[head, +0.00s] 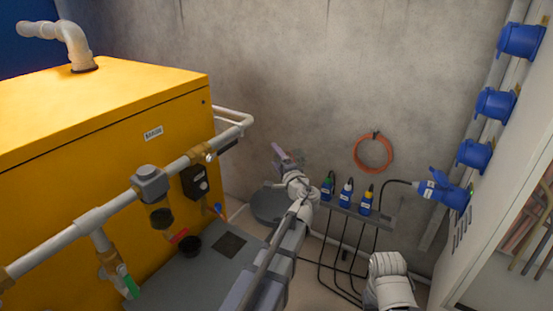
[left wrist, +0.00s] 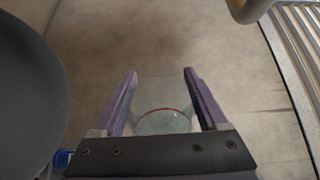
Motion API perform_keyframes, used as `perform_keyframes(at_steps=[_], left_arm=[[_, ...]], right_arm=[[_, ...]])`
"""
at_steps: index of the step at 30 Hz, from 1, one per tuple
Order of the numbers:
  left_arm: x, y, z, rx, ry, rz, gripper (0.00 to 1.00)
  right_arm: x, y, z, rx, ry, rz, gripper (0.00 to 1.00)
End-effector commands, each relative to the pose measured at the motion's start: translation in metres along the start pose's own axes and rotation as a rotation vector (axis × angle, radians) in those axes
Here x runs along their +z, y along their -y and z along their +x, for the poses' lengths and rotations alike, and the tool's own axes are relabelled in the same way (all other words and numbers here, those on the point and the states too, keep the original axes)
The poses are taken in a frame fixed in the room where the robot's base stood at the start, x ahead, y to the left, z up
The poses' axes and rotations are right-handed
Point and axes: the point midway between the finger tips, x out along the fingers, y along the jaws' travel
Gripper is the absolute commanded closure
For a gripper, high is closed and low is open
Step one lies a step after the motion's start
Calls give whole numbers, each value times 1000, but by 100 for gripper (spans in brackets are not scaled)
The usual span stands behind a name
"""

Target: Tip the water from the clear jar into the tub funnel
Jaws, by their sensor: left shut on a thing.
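My left gripper (head: 281,156) is held up in front of the concrete wall, shut on the clear jar (head: 297,159), which is very faint in the head view. In the left wrist view the jar (left wrist: 163,108) sits between the two purple fingers of the gripper (left wrist: 160,85), with a red ring around it. I cannot tell its water level. A black round cup (head: 188,245), apparently the funnel, stands on the grey tub (head: 187,280), below and left of the gripper.
A yellow cabinet (head: 120,130) with a white pipe (head: 120,201) and valves stands left. A round dark grey vessel (head: 268,206) is below my left gripper. Blue-bodied plugs (head: 346,193) with hanging cables and an orange hose coil (head: 373,153) are at the wall.

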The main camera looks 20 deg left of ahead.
Motion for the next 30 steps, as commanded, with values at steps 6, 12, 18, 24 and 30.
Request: perform_keyframes(at_steps=[6,12,18,24,30], left_arm=[[1,37,0,0,0,254,100],[2,56,0,0,0,466,100],[2,59,0,0,0,544,100],[0,65,0,0,0,593,100],[-9,88,1,0,0,809,100]], right_arm=[[2,-3,-36,-3,1,4,50],[4,-5,-55,-5,2,8,50],[4,-5,-59,-5,3,9,50],[4,-5,-65,-6,2,9,50],[6,-7,-88,-9,3,10,50]])
